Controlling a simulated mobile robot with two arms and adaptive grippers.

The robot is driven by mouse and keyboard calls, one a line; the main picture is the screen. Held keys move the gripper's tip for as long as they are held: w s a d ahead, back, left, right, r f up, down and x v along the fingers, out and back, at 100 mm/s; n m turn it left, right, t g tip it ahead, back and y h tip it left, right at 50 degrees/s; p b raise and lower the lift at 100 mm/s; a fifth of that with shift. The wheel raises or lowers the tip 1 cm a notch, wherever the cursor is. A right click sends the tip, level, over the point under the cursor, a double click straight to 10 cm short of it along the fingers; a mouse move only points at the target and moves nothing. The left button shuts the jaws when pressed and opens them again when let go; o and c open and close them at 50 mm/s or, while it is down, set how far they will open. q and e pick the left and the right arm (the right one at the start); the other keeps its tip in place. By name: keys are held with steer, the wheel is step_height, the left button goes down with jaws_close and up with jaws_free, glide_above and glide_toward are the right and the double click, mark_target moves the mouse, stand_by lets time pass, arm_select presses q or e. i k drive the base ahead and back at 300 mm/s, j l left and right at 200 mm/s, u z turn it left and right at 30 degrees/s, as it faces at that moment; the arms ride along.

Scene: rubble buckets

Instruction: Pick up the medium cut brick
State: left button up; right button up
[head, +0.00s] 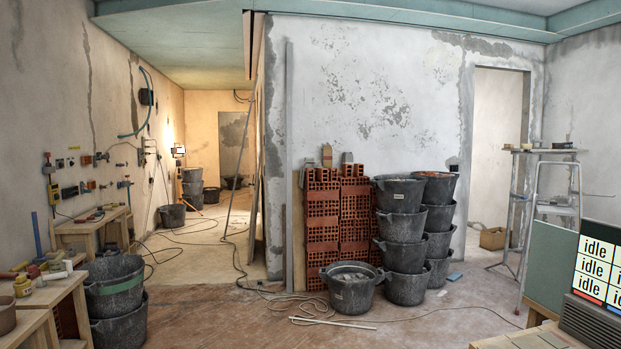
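No single medium cut brick can be made out with certainty. A tall stack of red hollow bricks (323,215) stands against the white wall in the middle. Several small pieces (327,156) stand upright on top of it, too small to tell if one is a cut brick. A black bucket (352,287) on the floor in front of the stack holds grey rubble. Neither of my grippers is in view.
Stacked black buckets (401,227) stand right of the bricks; more buckets (114,290) stand by the left workbench (50,290). A stepladder (553,205) stands at right. A cable (430,312) crosses the floor. The front middle floor is mostly open.

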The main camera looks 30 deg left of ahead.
mark_target(310, 175)
steer(key=z, duration=10.95)
